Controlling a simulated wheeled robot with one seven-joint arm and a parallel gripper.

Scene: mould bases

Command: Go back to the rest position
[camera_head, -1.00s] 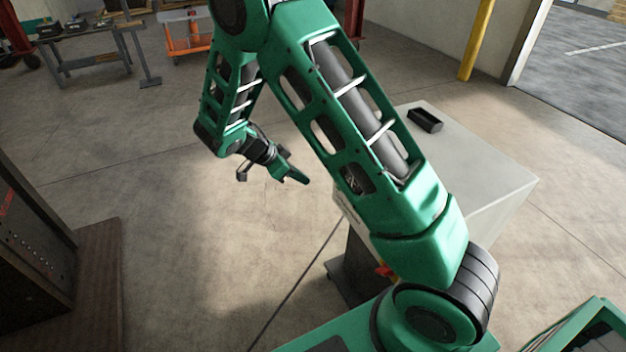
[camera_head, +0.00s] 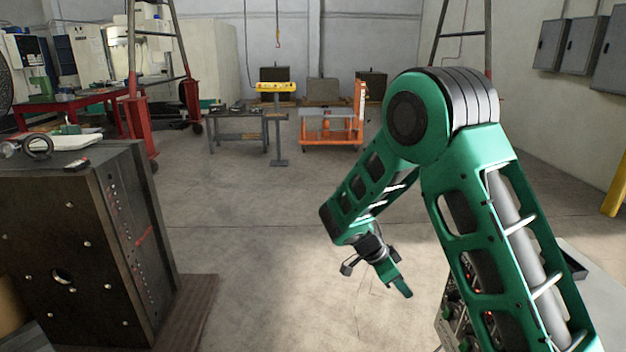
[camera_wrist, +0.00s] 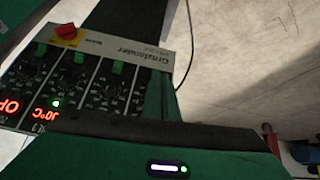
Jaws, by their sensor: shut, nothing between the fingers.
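My gripper (camera_head: 403,288) hangs at the end of my folded green arm, right of the middle of the head view. Its green fingers are together, with nothing between them, and point down and to the right. It is in the air over bare floor, apart from everything around it. In the wrist view, a control unit (camera_wrist: 92,75) with dials, green switches, a red knob and a lit red display shows at the upper left. My green gripper body fills the lower part of that view.
A large dark mould base (camera_head: 70,240) stands at the left on a brown plinth. A pale cabinet top (camera_head: 600,285) is partly hidden behind my arm at the lower right. An orange cart (camera_head: 330,128) and a grey workbench (camera_head: 238,130) stand at the back. The middle floor is clear.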

